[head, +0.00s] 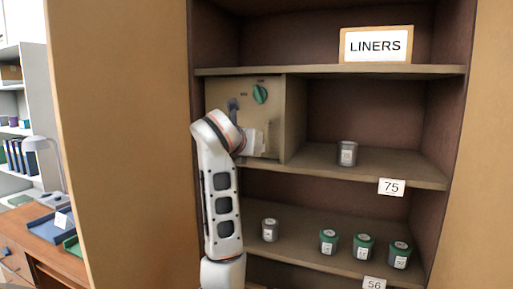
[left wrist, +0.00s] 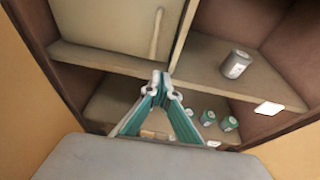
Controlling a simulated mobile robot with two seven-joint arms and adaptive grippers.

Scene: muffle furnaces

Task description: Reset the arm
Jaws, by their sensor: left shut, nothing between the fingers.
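My left arm (head: 222,195) rises in front of the cabinet in the head view, bent at its top towards a beige box. In that view its gripper is mostly hidden behind the arm's own links. In the left wrist view my left gripper (left wrist: 160,85) is shut, its fingertips together with nothing between them. It points towards the cabinet shelves. The beige box (head: 270,128) sits on the middle shelf at left, with a green knob (head: 260,94) and a dark handle (head: 233,104). My right gripper is not in view.
A grey jar (head: 348,153) stands on the shelf labelled 75 (head: 391,187). Several jars, some green-lidded (head: 364,246), stand on the shelf below. A LINERS sign (head: 375,45) stands on the top shelf. A cabinet door (head: 120,140) is at left, with a desk (head: 45,228) beyond.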

